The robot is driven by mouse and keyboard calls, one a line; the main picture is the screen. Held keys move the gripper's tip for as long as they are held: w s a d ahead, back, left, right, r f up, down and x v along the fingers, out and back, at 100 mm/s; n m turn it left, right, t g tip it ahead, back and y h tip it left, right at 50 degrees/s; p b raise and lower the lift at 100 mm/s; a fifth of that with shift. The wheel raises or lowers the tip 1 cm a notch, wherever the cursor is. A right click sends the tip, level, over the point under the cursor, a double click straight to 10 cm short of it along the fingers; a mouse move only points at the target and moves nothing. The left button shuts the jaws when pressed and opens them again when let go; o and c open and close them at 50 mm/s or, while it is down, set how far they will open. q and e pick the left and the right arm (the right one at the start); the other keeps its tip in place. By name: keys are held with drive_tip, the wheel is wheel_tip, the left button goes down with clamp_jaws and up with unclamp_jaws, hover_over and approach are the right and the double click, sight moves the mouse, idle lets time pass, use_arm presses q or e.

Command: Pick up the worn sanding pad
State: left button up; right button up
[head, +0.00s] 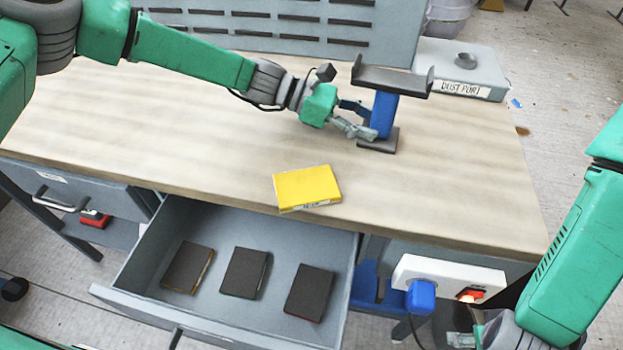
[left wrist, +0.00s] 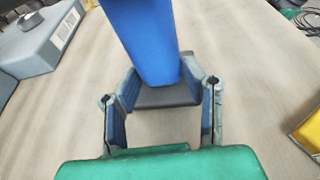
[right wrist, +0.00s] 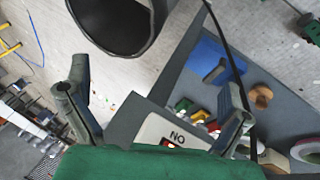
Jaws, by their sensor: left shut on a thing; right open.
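Three dark flat pads lie in the open drawer in the head view: the left pad (head: 188,267) has a tan edge, the middle pad (head: 245,272) a greenish edge and the right pad (head: 310,292) a reddish edge. I cannot tell which is worn. A yellow block (head: 307,187) with a small unreadable label lies near the bench's front edge. My left gripper (head: 366,122) is shut on the blue post (head: 383,113) of a stand with a dark top tray. The post also shows between its fingers in the left wrist view (left wrist: 145,40). My right gripper (right wrist: 155,105) is open and empty.
The drawer (head: 137,300) is pulled out at the front. A grey dust port box (head: 462,68) stands at the back right. A white power strip (head: 450,272) with a blue plug is on the bench front, near my right arm. The bench's left half is clear.

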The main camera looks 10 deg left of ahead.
wheel_tip(320, 180, up, 12)
drive_tip(key=s+n+g+h, duration=0.3)
drive_tip(key=n+h, duration=0.2)
drive_tip(key=h, duration=0.2)
drive_tip(key=w+a+r+y, duration=0.2)
drive_tip(key=w+a+r, duration=0.1)
drive_tip(key=a, duration=0.5)
drive_tip(key=w+a+r+g+y, duration=0.1)
drive_tip(key=w+a+r+y, duration=0.1)
drive_tip(key=a, duration=0.6)
drive_tip(key=w+a+r+m+y, duration=0.1)
drive_tip(key=w+a+r, duration=0.3)
drive_tip(key=a, duration=0.4)
drive_tip(key=shift+w+a+r+g+y, duration=0.1)
drive_tip(key=shift+w+a+g+y, duration=0.1)
drive_tip(key=shift+w+g+y, duration=0.15)
wheel_tip(320, 180, up, 9)
drive_tip(key=m+y, duration=0.1)
drive_tip(key=y, duration=0.4)
hover_over(306, 184)
drive_tip(key=shift+t, duration=0.45)
wheel_tip(306, 184, down, 6)
drive_tip(key=shift+s+d+f, duration=0.15)
drive_tip(key=shift+f, duration=0.05)
wheel_tip(306, 184, down, 5)
drive_tip(key=shift+f, duration=0.1)
drive_tip(key=c, duration=0.9)
